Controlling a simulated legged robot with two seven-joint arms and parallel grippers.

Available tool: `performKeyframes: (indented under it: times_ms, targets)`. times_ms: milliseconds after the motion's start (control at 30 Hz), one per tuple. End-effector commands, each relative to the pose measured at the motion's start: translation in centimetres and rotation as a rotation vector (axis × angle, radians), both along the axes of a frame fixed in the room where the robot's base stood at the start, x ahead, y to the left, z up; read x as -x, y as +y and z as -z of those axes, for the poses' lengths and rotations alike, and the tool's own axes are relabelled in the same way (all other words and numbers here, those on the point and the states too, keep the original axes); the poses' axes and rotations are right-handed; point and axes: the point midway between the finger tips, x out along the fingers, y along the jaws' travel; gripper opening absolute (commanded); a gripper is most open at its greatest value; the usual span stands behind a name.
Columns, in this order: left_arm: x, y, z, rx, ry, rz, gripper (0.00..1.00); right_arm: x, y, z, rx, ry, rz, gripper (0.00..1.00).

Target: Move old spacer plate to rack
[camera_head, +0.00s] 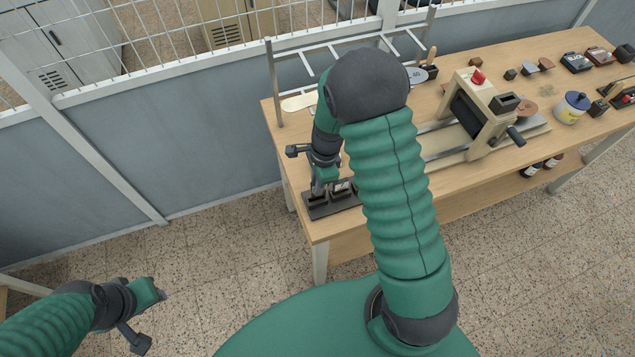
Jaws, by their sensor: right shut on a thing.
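My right gripper (318,188) points down at a dark tray (318,213) on the near left corner of the wooden table. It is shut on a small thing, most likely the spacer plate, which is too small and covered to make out. Small dark and pale pieces sit in the tray beside the fingers. A metal rack frame (275,85) with pale bars stands along the table's back left edge, partly hidden by my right arm. My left gripper (150,312) is low at the bottom left, over the floor and away from the table; its jaw opening is unclear.
A beige press (478,108) with a red knob stands mid-table (420,205). A blue-lidded jar (571,108) and several small blocks lie to the right. A cream flat piece (298,102) lies near the rack. A wall with mesh (170,150) stands behind. The left floor is clear.

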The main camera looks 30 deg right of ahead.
Motion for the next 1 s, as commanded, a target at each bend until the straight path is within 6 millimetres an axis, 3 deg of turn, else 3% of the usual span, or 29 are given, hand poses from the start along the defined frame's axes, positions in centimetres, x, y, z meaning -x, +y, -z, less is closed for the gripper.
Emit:
performKeyframes:
  times_ms: [133, 700, 1000]
  targets:
    - [0.0, 0.0, 0.3, 0.0, 0.0, 0.0, 0.36, 0.0, 0.0, 0.5, 0.0, 0.0, 0.0, 0.0]
    - [0.0, 0.0, -2.1, 0.0, 0.0, 0.0, 0.36, 0.0, 0.0, -2.0, 0.0, 0.0, 0.0, 0.0]
    - [0.0, 0.0, -2.0, 0.0, 0.0, 0.0, 0.36, 0.0, 0.0, -2.0, 0.0, 0.0, 0.0, 0.0]
